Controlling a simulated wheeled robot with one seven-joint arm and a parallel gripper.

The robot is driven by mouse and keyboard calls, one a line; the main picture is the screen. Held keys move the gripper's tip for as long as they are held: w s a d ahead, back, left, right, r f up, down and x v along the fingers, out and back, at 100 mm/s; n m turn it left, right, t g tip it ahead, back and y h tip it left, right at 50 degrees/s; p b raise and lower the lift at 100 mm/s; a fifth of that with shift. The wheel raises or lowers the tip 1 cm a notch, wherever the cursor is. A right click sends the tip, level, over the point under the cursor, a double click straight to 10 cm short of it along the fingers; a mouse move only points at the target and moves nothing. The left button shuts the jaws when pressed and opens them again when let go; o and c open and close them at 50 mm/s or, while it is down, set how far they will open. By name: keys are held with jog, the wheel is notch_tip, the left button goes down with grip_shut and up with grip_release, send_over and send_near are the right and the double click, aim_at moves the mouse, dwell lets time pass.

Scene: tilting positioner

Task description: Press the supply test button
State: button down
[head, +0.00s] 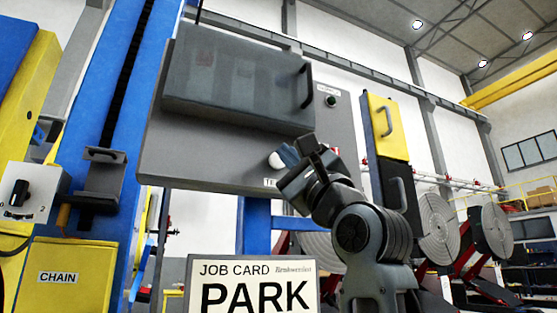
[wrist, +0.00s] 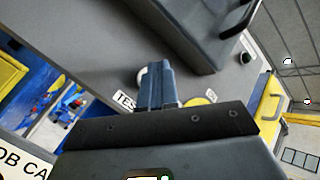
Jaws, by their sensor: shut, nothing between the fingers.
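A grey control panel (head: 215,165) stands ahead, with a white round button (head: 275,160) low on its face. A partly hidden label beginning "TE" (head: 270,183) sits under the button; in the wrist view the label (wrist: 124,100) reads "TES" before my gripper cuts it off. My gripper (head: 289,156) is shut and empty, with its blue fingertips in front of the panel beside the button. In the wrist view the fingers (wrist: 157,70) cover much of the white button (wrist: 140,76). I cannot tell whether the fingertips touch it.
A grey cover box (head: 235,80) with a black handle (head: 306,85) juts out above the button. A small black knob (head: 331,101) is at the panel's upper right. A job card (head: 250,290) reading "PARK" stands below. A yellow box (head: 388,128) is to the right.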

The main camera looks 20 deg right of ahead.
jog(key=shift+w, duration=0.15)
jog(key=shift+w, duration=0.3)
jog(key=shift+w, duration=0.45)
dwell(0.9)
jog(key=shift+s, duration=0.1)
jog(key=shift+s+p, duration=0.4)
jog(key=shift+s, duration=0.4)
jog(key=shift+s, duration=0.1)
jog(key=s+p, duration=0.1)
jog(key=s, duration=0.3)
jog(key=shift+s, duration=0.4)
jog(key=shift+f, duration=0.1)
dwell(0.7)
